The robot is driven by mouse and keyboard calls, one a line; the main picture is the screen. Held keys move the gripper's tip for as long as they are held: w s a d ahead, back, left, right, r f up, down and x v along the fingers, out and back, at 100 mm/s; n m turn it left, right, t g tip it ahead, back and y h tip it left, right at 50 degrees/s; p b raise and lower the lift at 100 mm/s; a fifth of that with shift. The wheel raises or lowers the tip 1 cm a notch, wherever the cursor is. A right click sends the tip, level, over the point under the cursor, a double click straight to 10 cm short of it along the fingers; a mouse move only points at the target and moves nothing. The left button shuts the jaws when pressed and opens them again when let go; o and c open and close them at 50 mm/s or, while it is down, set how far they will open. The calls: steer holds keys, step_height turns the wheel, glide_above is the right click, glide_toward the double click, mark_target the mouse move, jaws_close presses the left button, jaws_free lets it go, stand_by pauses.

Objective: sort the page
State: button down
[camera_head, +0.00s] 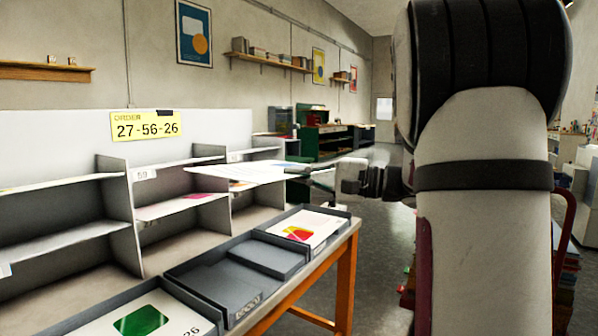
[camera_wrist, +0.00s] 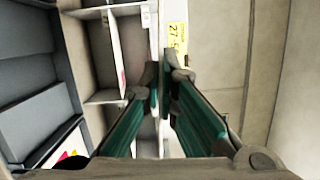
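My gripper (camera_head: 298,174) is shut on a white page (camera_head: 225,172), which it holds nearly level in front of the shelf rack. In the wrist view my fingertips (camera_wrist: 160,84) are close together, with the page seen edge-on as a thin pale strip. The face of the held page cannot be read. The grey shelf rack (camera_head: 122,205) stands at the left; one divider has a label that looks like "59". A yellow order card (camera_head: 147,124) above it reads "27-56-26". A page with a green shape (camera_head: 140,320) and "26" lies in the near tray.
A far tray (camera_head: 345,212) holds a page with a red and yellow shape (camera_head: 300,232). Between the trays is a grey tray (camera_head: 215,285) with no page showing. Some shelves hold pages, including a pink one (camera_head: 195,197). The wooden table (camera_head: 345,265) ends at the right.

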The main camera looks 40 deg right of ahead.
steer(key=m+p, duration=0.1)
steer(key=m+t+p, duration=0.1)
steer(key=m, duration=0.1)
steer(key=m+p, duration=0.1)
steer(key=m, duration=0.1)
steer(key=shift+s+r+t, duration=0.1)
steer(key=shift+r+t, duration=0.15)
steer(key=shift+t, duration=0.05)
steer(key=m+p, duration=0.2)
steer(key=m, duration=0.1)
steer(key=shift+t+h, duration=0.3)
steer(key=shift+t, duration=0.1)
steer(key=shift+f+m, duration=0.2)
steer(key=shift+m, duration=0.3)
steer(key=m+t+p, duration=0.1)
steer(key=m+p, duration=0.2)
steer(key=m, duration=0.1)
steer(key=shift+r+h+p, duration=0.2)
steer(key=shift+h+p, duration=0.1)
steer(key=shift+h, duration=0.1)
steer(key=m+h+p, duration=0.1)
steer(key=m+p, duration=0.1)
steer(key=m, duration=0.1)
steer(key=m+t+h+p, duration=0.1)
steer(key=m+p, duration=0.1)
steer(key=m, duration=0.1)
steer(key=shift+f+m+t+h, duration=0.2)
steer(key=shift+m+t+h, duration=0.15)
steer(key=shift+m, duration=0.35)
